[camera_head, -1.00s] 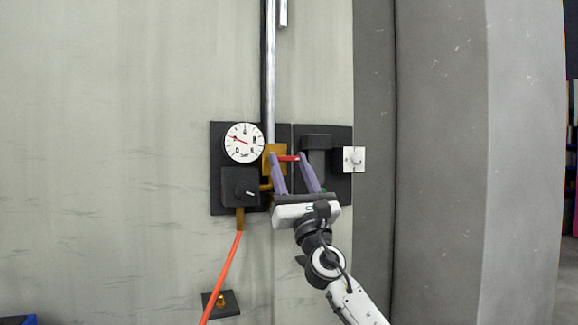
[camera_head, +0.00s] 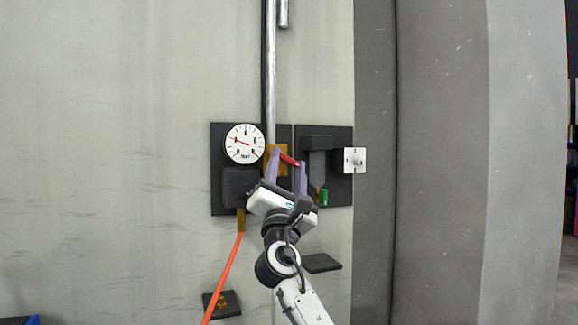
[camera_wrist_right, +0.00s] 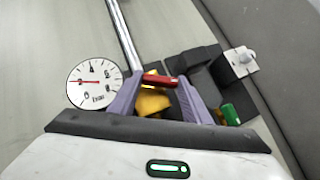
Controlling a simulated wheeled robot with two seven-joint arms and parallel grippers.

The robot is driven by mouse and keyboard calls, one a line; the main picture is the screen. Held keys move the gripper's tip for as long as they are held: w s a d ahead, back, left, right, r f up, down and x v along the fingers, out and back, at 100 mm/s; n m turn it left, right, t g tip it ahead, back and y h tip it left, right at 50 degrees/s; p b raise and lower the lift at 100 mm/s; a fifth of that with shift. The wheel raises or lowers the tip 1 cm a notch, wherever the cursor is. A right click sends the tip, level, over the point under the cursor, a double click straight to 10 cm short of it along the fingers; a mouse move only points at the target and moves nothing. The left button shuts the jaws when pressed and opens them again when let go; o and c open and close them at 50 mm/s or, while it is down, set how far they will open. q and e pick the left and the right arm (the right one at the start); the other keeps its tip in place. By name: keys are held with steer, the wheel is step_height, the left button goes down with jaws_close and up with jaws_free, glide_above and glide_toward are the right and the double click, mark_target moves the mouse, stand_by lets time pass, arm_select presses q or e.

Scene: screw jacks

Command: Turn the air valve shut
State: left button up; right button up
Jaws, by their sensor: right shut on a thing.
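The air valve has a red lever handle (camera_head: 290,160) on a brass body (camera_head: 282,172), mounted on a dark plate on the wall. The handle slopes down to the right in the head view. My right gripper (camera_head: 287,156) is shut on the red handle, with one purple finger at each end of it. In the right wrist view, the red handle (camera_wrist_right: 161,81) lies between the fingers in front of the brass body (camera_wrist_right: 150,103). The round white gauge (camera_head: 244,143) with a red needle sits left of the valve. My left gripper is not in view.
A second dark plate to the right carries a dark block (camera_head: 318,160) and a green part (camera_head: 323,197). A white box with a knob (camera_head: 355,160) is beside it. An orange hose (camera_head: 224,272) hangs below left. A steel pipe (camera_head: 270,80) runs up.

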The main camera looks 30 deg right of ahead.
steer(key=m+g, duration=0.1)
steer(key=m, duration=0.1)
steer(key=m+g+h+p, duration=0.1)
steer(key=m+g, duration=0.1)
steer(key=m+g+h, duration=0.1)
steer(key=m, duration=0.1)
steer(key=shift+w+a+r+g, duration=0.1)
steer(key=shift+a+r+g, duration=0.2)
steer(key=shift+g, duration=0.1)
steer(key=m+g+p, duration=0.2)
steer(key=m, duration=0.1)
steer(key=shift+a+r+g, duration=0.1)
steer(key=shift+r+g, duration=0.2)
steer(key=m+g+y+p, duration=0.1)
steer(key=m+p, duration=0.1)
steer(key=m+g+p, duration=0.1)
steer(key=m, duration=0.1)
steer(key=shift+r+y+p, duration=0.15)
steer(key=shift+y+p, duration=0.25)
steer(key=shift+m+g+y+p, duration=0.5)
steer(key=shift+m+y+p, duration=0.1)
steer(key=shift+m, duration=0.2)
steer(key=o, duration=1)
steer(key=shift+o, duration=0.2)
